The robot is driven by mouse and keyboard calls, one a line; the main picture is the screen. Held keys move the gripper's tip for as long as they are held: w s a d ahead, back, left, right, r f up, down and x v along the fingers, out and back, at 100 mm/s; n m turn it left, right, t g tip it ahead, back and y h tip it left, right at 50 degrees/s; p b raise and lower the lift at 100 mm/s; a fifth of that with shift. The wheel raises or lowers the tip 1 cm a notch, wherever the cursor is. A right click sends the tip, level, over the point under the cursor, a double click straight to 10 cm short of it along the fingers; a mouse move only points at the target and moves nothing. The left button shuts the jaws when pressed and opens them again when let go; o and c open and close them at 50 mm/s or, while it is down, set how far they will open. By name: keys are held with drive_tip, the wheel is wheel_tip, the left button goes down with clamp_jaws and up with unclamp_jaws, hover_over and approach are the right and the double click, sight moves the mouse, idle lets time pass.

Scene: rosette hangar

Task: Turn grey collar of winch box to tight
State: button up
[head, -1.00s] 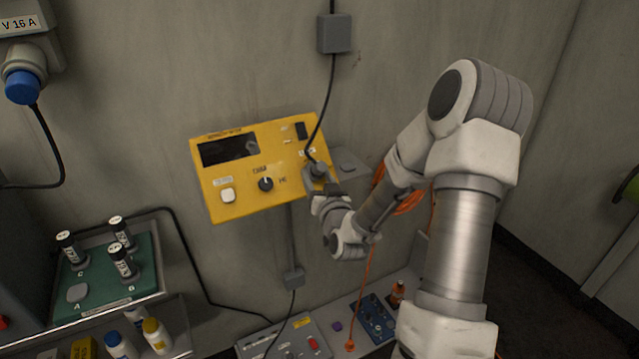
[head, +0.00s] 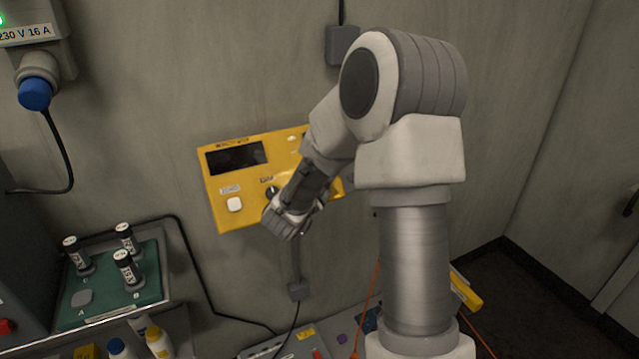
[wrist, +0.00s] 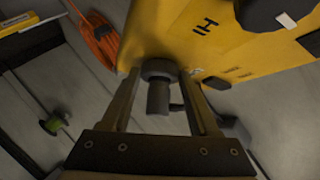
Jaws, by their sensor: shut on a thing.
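The yellow box (head: 233,181) hangs on the wall with a dark display, a white button and a black knob. I take it for the winch box; its lettering is too small to read. In the wrist view, the box (wrist: 215,45) fills the upper right. A grey collar (wrist: 158,70) sits at its edge, around a dark plug (wrist: 158,98). My gripper (wrist: 160,78) is shut on the collar, one finger on each side. In the head view my gripper (head: 318,197) is at the box's lower right, and my arm hides the collar.
A green tray (head: 85,308) with several black cylinders stands at lower left. A blue plug (head: 36,94) sits in a wall socket. An orange coil (wrist: 98,38) shows in the wrist view.

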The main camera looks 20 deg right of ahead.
drive_tip(key=shift+w+a+r+m+g+p, duration=0.1)
drive_tip(key=shift+w+r+m+g+p, duration=0.1)
drive_tip(key=shift+m+g+p, duration=0.45)
drive_tip(key=shift+m, duration=0.45)
drive_tip(key=o, duration=1.4)
drive_tip(key=shift+c, duration=0.2)
drive_tip(key=shift+s, duration=0.1)
drive_tip(key=v, duration=1.7)
drive_tip(key=shift+a+p, duration=0.2)
drive_tip(key=shift+p, duration=0.1)
drive_tip(key=shift+r, duration=0.1)
